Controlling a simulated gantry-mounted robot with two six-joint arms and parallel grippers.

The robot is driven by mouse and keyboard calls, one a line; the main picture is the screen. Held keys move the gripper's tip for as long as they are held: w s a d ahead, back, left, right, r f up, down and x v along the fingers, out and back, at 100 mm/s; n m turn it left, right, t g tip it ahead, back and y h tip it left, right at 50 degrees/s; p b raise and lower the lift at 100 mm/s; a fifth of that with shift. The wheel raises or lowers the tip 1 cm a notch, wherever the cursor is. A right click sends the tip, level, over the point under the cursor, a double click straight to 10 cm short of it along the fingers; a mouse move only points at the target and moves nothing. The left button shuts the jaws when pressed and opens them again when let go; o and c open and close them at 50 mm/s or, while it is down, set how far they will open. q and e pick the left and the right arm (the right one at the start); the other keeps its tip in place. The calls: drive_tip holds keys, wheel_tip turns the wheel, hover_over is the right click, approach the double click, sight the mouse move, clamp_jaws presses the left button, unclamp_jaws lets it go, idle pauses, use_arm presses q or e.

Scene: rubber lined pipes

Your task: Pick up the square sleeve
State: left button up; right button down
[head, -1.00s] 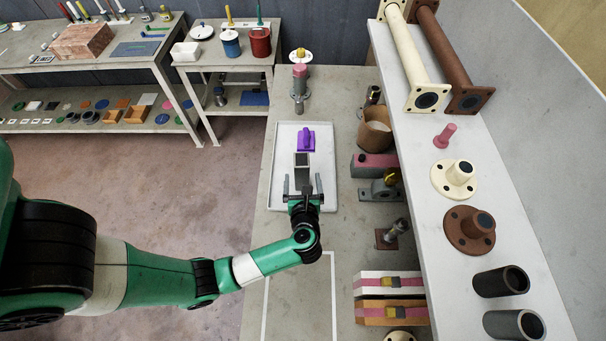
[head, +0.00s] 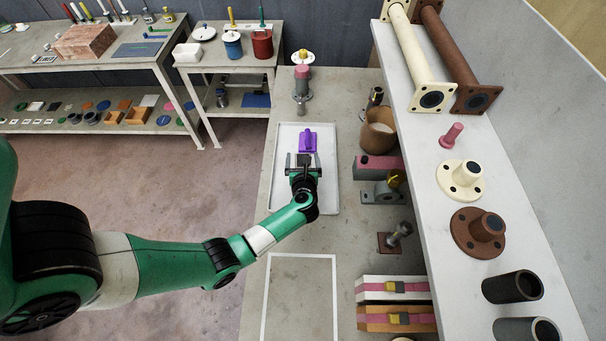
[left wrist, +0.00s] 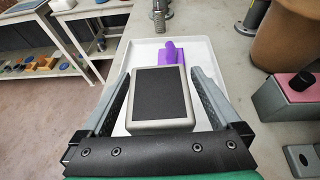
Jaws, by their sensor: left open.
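The square sleeve (left wrist: 160,95) is a grey square block with a dark face towards the camera in the left wrist view. It stands over the white tray (head: 326,190). My left gripper (head: 303,157) is open, with one finger on each side of the sleeve. In the left wrist view, small gaps show between the sleeve and both fingers. In the head view the gripper hides most of the sleeve. A purple piece (head: 308,140) lies in the tray just beyond it. My right gripper is not in view.
Right of the tray stand a brown pot (head: 378,134), a pink-topped block (head: 372,166) and a grey bracket (head: 382,194). A raised white shelf (head: 440,200) with pipes and flanges runs along the right. The white-outlined area (head: 300,295) nearer is clear.

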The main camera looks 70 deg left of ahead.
use_arm(q)
clamp_jaws()
idle(0.4)
drive_tip(key=shift+r, duration=0.15)
